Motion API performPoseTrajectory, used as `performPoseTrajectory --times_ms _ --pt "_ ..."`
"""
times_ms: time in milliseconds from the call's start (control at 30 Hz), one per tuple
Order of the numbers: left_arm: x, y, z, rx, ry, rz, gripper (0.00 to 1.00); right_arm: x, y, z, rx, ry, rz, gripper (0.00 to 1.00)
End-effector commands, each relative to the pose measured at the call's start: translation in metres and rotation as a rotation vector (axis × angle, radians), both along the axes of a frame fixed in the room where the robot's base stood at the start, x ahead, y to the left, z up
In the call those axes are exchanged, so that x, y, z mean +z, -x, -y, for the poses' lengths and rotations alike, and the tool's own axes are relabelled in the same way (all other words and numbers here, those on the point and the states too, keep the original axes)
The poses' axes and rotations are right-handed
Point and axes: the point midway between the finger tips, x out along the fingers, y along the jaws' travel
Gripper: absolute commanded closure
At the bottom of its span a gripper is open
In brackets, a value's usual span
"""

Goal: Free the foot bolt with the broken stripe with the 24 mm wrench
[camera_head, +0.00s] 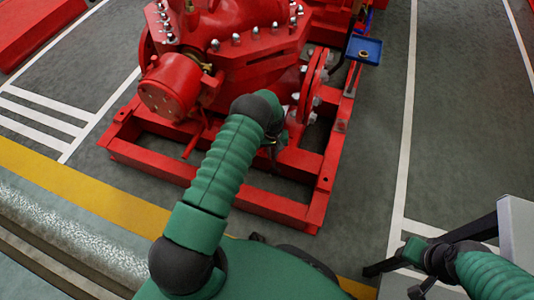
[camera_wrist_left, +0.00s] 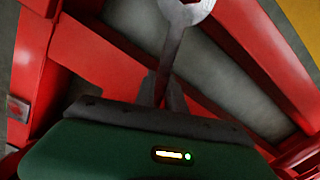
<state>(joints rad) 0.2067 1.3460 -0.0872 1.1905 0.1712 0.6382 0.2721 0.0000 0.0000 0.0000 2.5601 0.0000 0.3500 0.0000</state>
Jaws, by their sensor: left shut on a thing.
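My left gripper (camera_head: 273,143) is low over the red base frame of the pump, mostly hidden behind my own wrist in the head view. In the left wrist view, my left gripper (camera_wrist_left: 168,92) is shut on a steel wrench (camera_wrist_left: 172,45). The wrench's open-ended jaw points away from the gripper, over the red frame and the grey floor, and is cut off by the top edge. I cannot make out a foot bolt with a broken stripe in either view.
The red pump (camera_head: 240,60) stands on a red base frame (camera_head: 275,205) with open gaps. A blue tray (camera_head: 375,45) with a small brass-coloured part is beside it. A grey box (camera_head: 518,235) stands at the right edge.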

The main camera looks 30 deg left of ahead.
Motion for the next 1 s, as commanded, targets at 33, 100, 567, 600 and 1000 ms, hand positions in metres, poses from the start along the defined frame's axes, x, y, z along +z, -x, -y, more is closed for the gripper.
performPoseTrajectory --times_ms 33,100,567,600,1000 --pt "-0.001 0.0 0.001 0.006 0.002 -0.003 1.0 -0.001 0.0 0.0 0.0 0.0 0.0 0.64" --pt "0.0 0.001 0.001 0.007 0.002 -0.003 1.0 0.0 0.0 0.0 0.0 0.0 0.0 0.64" --pt "0.016 0.0 0.001 0.004 0.001 0.0 1.0 0.013 0.0 0.0 0.0 0.0 0.0 0.64" --pt "0.015 0.0 0.001 0.004 0.001 -0.001 1.0 0.012 0.0 0.0 0.0 0.0 0.0 0.64" --pt "0.016 0.01 -0.016 -0.121 0.005 -0.019 1.0 0.014 0.0 0.0 0.0 0.0 0.0 0.64"
